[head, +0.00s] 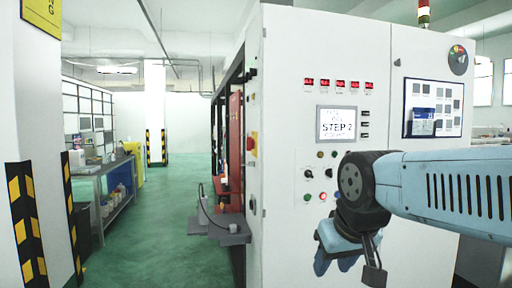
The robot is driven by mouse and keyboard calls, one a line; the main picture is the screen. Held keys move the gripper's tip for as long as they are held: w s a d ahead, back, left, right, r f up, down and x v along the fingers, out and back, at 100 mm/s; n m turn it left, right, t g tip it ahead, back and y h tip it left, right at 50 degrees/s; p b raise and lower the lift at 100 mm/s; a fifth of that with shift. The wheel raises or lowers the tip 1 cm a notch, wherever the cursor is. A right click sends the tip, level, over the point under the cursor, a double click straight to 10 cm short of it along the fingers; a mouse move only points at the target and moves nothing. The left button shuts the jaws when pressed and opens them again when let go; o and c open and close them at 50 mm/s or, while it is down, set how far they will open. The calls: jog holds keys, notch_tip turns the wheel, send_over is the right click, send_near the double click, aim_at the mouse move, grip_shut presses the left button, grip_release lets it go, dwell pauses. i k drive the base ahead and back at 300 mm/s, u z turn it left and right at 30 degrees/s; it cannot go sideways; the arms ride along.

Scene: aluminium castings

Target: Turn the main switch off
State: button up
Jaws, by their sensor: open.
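A large white control cabinet (300,200) fills the middle and right of the head view. A red knob (250,143) on a yellow plate sits on its narrow left side, seen nearly edge-on; it looks like a main switch, but its setting cannot be read. A round dial (458,60) with red, yellow and green parts sits high on the front; I cannot tell whether it is a switch. My gripper (348,267) hangs in front of the cabinet's lower front, pointing down, open, with nothing seen between its fingers. It is apart from the red knob, to its lower right.
The front carries a screen (337,124) reading "STEP 2", several red displays, and buttons partly hidden by my arm. A noticeboard (433,108) is at right. A grey ledge (220,232) juts out left of the cabinet. The green aisle (160,230) is clear; a shelf bench (112,185) stands further left.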

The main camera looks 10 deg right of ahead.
aim_at(251, 142)
jog(key=u, duration=0.15)
jog(key=i, duration=0.9)
jog(key=z, duration=1.05)
jog(key=k, duration=0.4)
jog(key=u, duration=0.4)
jog(key=i, duration=0.25)
